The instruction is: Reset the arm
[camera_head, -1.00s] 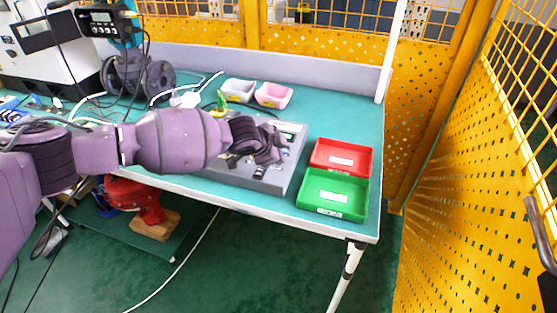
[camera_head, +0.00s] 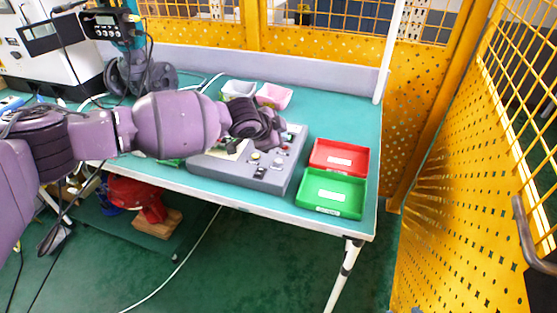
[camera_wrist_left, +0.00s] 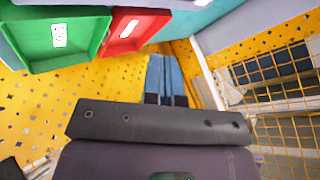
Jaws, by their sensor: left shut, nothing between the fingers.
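My left arm, purple with a dark wrist, reaches in from the left over the teal table (camera_head: 335,110). My left gripper (camera_head: 272,130) is above the grey control box (camera_head: 228,170), by its back edge; the fingers are hard to make out there. In the left wrist view the blue-grey fingers of the left gripper (camera_wrist_left: 166,80) are together, with nothing between them. Buttons and a switch show on the front right of the box. The arm hides the back left of the box. My right gripper is not in view.
A red tray (camera_head: 340,157) and a green tray (camera_head: 331,193) stand right of the box. A white bin (camera_head: 238,90) and a pink bin (camera_head: 274,95) stand behind it. A yellow mesh fence (camera_head: 450,220) closes off the right side. The table's back right is clear.

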